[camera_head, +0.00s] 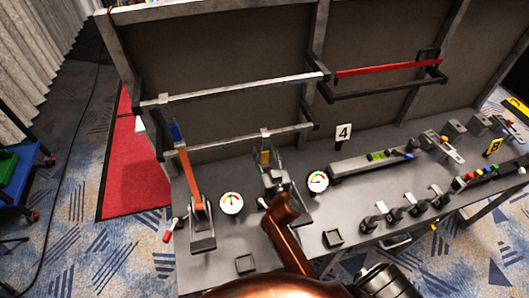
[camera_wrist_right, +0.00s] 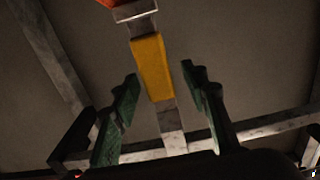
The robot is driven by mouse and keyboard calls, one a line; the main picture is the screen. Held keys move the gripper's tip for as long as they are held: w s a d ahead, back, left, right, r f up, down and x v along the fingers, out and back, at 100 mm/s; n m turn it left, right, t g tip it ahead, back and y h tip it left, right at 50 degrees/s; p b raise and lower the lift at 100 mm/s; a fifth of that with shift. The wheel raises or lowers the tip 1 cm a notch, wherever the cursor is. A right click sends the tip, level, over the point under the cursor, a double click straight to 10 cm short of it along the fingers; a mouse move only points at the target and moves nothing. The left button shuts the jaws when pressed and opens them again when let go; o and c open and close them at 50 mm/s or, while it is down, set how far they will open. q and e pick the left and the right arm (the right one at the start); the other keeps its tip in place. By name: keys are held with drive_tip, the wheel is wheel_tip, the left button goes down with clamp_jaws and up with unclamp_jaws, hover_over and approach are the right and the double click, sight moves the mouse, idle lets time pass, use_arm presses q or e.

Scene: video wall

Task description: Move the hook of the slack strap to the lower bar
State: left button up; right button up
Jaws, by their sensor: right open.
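One strap has an orange band (camera_head: 189,175) rising from a ratchet on the bench, a blue sleeve (camera_head: 176,132) and a grey hook (camera_head: 163,98) at the upper bar (camera_head: 240,90). Another strap has a yellow sleeve (camera_head: 265,157), with its grey hook (camera_head: 265,133) overlapping the lower bar (camera_head: 215,143). I cannot tell whether that hook is seated, or which strap is slack. My right gripper (camera_head: 268,170) is open at the yellow-sleeved strap. In the right wrist view, its green fingers (camera_wrist_right: 158,95) stand apart on either side of the yellow sleeve (camera_wrist_right: 152,66). My left gripper is not in view.
Two round gauges (camera_head: 231,203) (camera_head: 318,182) lie on the grey bench. A number 4 sign (camera_head: 343,132) stands behind. Levers and a device with a green display (camera_head: 381,155) fill the right side. A red bar (camera_head: 390,68) is at upper right.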

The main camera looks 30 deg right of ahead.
drive_tip(key=v, duration=0.7)
drive_tip(key=shift+s, duration=0.25)
drive_tip(key=shift+a, duration=0.1)
